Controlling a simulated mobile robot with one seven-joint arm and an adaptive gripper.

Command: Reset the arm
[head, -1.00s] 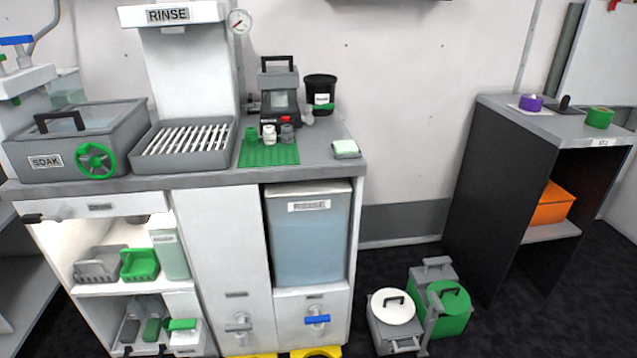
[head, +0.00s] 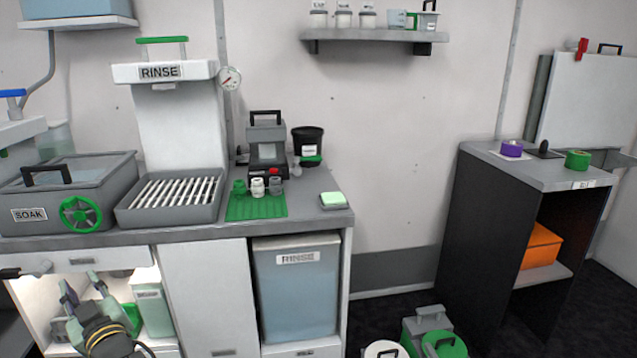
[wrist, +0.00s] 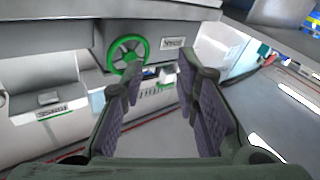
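My gripper (head: 82,286) is at the lower left of the head view, in front of the lit open shelf under the counter. In the wrist view its two dark padded fingers (wrist: 156,88) stand apart with nothing between them. A green handwheel (wrist: 127,52) shows beyond the fingertips in the wrist view. In the head view a green handwheel (head: 81,215) is on the front of the grey SOAK tub (head: 118,170), above my gripper. My gripper partly hides the grey and green baskets on the shelf.
The counter (head: 300,222) holds a slatted rinse tray (head: 130,215), a small grey machine (head: 267,145), a black cup (head: 309,140) and small bottles on a green mat (head: 240,212). A dark shelf unit (head: 470,220) stands right. Lidded containers (head: 445,345) sit on the floor between.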

